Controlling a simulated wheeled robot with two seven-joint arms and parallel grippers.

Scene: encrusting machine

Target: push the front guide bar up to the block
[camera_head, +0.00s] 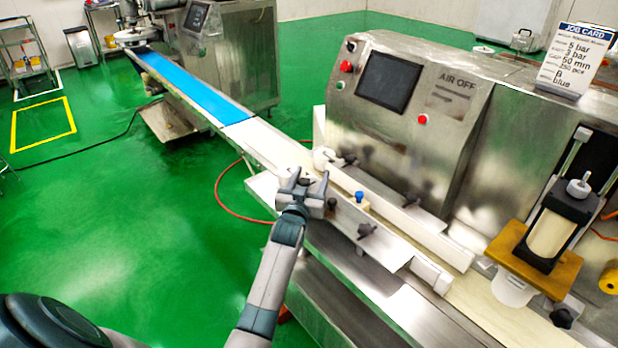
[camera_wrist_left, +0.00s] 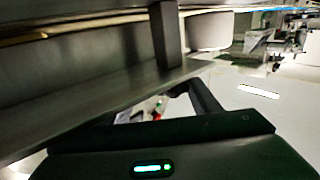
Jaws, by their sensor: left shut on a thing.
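The front guide bar (camera_head: 352,222) is a long metal bar along the near side of the pale conveyor belt, with black knobs on it. A small pale block (camera_head: 357,204) with a blue knob stands beside its inner side; I cannot tell whether they touch. My left gripper (camera_head: 308,180) is at the bar's far left end, its two fingers pointing up the picture, shut on the bar. The grip itself is partly hidden. In the left wrist view, a grey metal edge (camera_wrist_left: 100,95) runs close across the fingers; the block is not clear there. My right gripper is out of view.
The rear guide bar (camera_head: 420,228) runs along the far side of the belt, below the machine housing with its dark screen (camera_head: 388,82). A blue belt (camera_head: 190,85) leads away to the upper left. A job card (camera_head: 576,60) stands on the machine.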

